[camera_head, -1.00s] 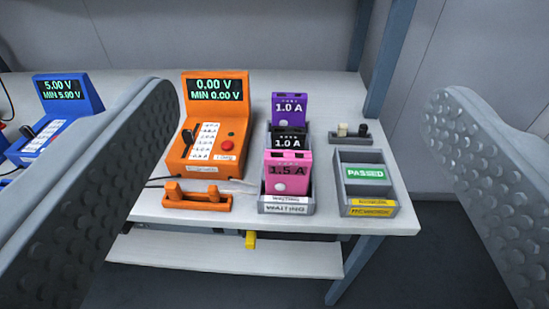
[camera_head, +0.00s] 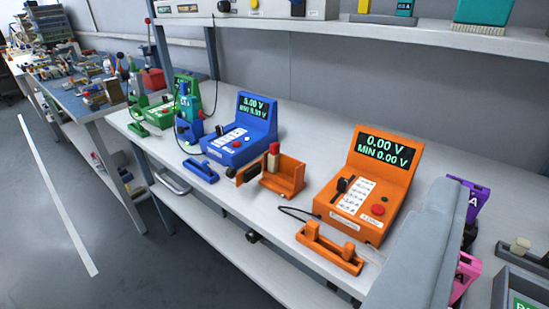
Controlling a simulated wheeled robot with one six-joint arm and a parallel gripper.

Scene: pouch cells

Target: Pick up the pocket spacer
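I cannot tell which thing in view is the pocket spacer. A small piece with a red top and cream lower part (camera_head: 273,158) stands in or behind an orange angled bracket (camera_head: 289,179), between the blue and orange testers. A cream-topped block (camera_head: 520,246) stands at the right edge. One grey finger of my gripper (camera_head: 418,252) crosses the lower right and hides part of the bench and the pouch cells. The other finger is out of view, so the opening does not show. Nothing is visibly held against the finger.
An orange tester (camera_head: 372,195) reads 0.00 V, with an orange cradle (camera_head: 330,248) before it. A blue tester (camera_head: 242,135) and green tester (camera_head: 162,108) stand left. Purple (camera_head: 478,196) and pink (camera_head: 465,271) cells are partly hidden. A shelf (camera_head: 370,30) overhangs the bench. Floor is free lower left.

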